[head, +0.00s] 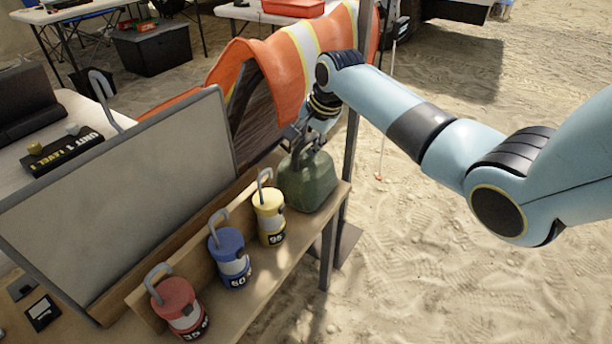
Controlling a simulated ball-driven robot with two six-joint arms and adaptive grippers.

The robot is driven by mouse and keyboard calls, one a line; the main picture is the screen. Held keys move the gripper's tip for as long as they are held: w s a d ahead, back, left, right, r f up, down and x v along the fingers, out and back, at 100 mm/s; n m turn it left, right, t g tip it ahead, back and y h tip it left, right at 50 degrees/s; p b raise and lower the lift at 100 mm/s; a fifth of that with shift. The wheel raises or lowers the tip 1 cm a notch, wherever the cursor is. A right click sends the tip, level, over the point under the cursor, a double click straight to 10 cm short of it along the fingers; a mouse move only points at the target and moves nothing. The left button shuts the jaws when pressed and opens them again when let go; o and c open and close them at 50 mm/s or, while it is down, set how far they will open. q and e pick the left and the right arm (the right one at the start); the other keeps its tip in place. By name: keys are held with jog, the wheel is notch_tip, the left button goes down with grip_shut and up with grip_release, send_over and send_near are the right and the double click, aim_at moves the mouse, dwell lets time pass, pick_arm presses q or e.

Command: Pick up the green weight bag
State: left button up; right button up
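The green weight bag (308,182) stands upright at the far right end of the wooden shelf (262,268). My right gripper (303,143) points down at the top of the bag, right at its handle area. The fingers are small and dark here and overlap the bag's top, so I cannot tell whether they are open or closed around the handle. The bag appears to rest on the shelf. My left gripper is not in view.
A yellow weight (269,216), a blue weight (230,258) and a red weight (180,308) with grey loop handles line the same shelf. A grey panel (120,200) stands behind them. An orange vest (285,60) hangs behind my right gripper, near a dark post (352,160).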

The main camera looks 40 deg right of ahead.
grip_shut()
jog(key=shift+w+r, duration=0.15)
